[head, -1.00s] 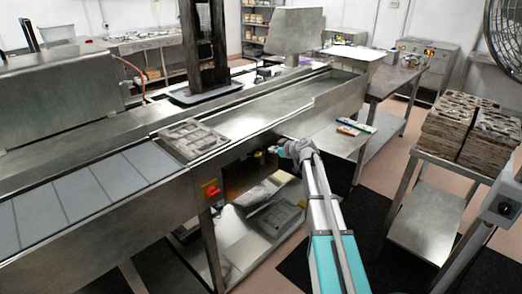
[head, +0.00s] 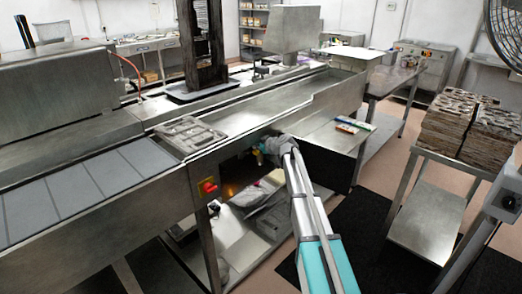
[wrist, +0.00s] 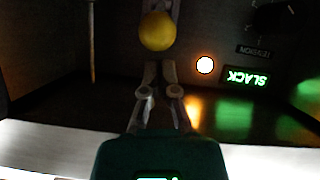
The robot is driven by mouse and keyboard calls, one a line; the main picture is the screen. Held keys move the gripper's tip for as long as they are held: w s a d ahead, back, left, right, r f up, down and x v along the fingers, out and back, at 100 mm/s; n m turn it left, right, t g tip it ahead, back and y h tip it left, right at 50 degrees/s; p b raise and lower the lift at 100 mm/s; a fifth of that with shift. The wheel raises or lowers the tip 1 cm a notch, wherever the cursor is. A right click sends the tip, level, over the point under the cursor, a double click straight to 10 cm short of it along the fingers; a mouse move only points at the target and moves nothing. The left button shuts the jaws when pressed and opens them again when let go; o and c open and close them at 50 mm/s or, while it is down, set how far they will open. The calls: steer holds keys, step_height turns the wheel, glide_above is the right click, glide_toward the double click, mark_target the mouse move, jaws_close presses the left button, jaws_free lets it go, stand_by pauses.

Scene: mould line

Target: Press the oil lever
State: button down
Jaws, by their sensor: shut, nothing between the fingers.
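A round yellow knob (wrist: 157,31) sits on a grey metal stem near the top middle of the wrist view; I take it for the oil lever. My gripper (wrist: 159,66) is shut and empty. Its fingertips point at the knob from just below it in the picture. I cannot tell whether they touch it. In the head view my gripper is at the machine's side under the belt edge, mostly hidden by my own arm, and the lever cannot be made out clearly there.
Beside the knob are a lit orange lamp (wrist: 204,65), a green SLACK sign (wrist: 246,78) and a dark dial (wrist: 272,17). A red button (head: 208,187) is on the machine's side. A mould tray (head: 190,134) lies on the line.

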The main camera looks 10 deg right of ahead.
steer(key=shift+w+a+f, duration=0.1)
steer(key=shift+w, duration=0.05)
steer(key=shift+a, duration=0.15)
steer(key=shift+f, duration=0.1)
